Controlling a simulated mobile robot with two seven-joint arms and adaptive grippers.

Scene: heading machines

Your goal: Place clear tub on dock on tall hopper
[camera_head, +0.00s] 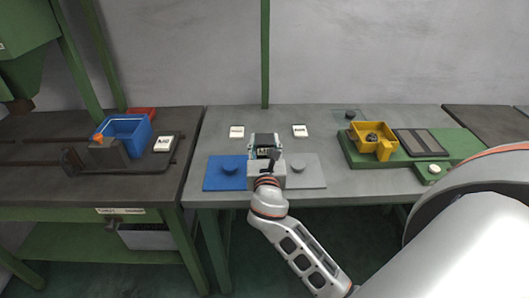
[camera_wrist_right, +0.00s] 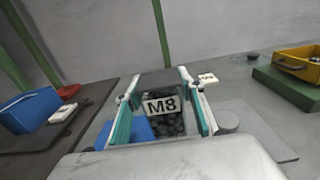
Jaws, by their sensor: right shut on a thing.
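My right gripper (camera_head: 265,152) is shut on a tub (camera_head: 264,139) above the middle table, between a blue pad and a grey pad. In the right wrist view the two teal-lined fingers (camera_wrist_right: 160,84) clasp the tub's sides. The tub (camera_wrist_right: 158,80) has an M8 label and small dark parts inside; its walls look grey or see-through. Whether its base touches the table is hidden. A green hopper body (camera_head: 25,75) stands at the upper left, partly out of frame. Which spot is its dock is not clear. My left gripper is not in view.
A blue bin (camera_head: 125,134) sits on the dark left bench beside a white label block (camera_head: 164,144). A yellow bin (camera_head: 374,138) stands on a green base at right. The blue pad (camera_head: 226,171) and grey pad (camera_head: 305,171) each bear a round knob. A green post rises behind.

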